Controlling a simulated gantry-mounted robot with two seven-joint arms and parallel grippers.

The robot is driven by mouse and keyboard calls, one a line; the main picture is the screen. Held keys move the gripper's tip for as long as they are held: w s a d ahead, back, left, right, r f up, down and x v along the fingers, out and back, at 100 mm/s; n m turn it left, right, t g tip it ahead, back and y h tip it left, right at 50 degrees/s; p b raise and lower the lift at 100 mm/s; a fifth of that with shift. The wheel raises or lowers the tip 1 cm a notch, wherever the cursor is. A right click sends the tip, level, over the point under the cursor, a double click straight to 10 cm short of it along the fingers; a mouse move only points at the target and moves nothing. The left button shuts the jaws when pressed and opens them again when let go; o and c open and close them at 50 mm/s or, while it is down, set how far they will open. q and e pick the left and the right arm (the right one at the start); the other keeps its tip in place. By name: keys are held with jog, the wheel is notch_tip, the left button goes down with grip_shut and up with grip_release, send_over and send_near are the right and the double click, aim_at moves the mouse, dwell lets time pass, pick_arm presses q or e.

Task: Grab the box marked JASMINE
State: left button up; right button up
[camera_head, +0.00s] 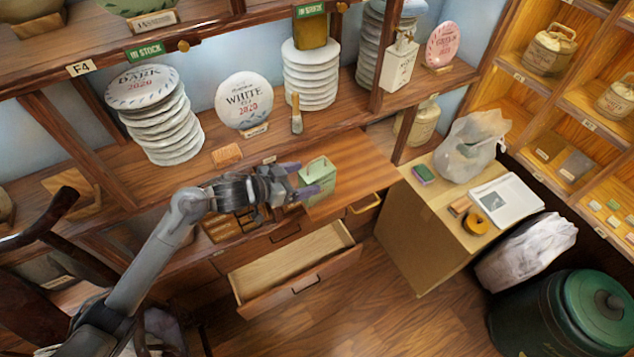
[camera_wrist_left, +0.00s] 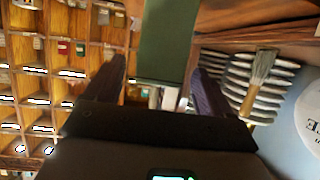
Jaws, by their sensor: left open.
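A light green box (camera_head: 320,180) stands on the wooden counter; no lettering on it can be read from here. My left gripper (camera_head: 299,180) is open just left of it, with its purple fingertips at the box's near side. In the left wrist view, the green box (camera_wrist_left: 165,40) shows between the two dark fingers, with gaps on both sides. I cannot tell whether a finger touches it. A pale box (camera_head: 400,62) on the shelf also bears small lettering that I cannot read. My right gripper is not in view.
Stacked tea cakes (camera_head: 163,115) and a WHITE disc (camera_head: 244,101) stand behind the counter's free strip. A brush (camera_head: 296,113) is upright near the green box. An open drawer (camera_head: 290,262) juts out below. A cardboard carton (camera_head: 420,235) stands to the right.

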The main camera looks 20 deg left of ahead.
aim_at(317, 174)
pick_arm(q)
jog(key=shift+x, duration=2.65)
jog(key=shift+r, duration=0.1)
jog(key=c, duration=1.1)
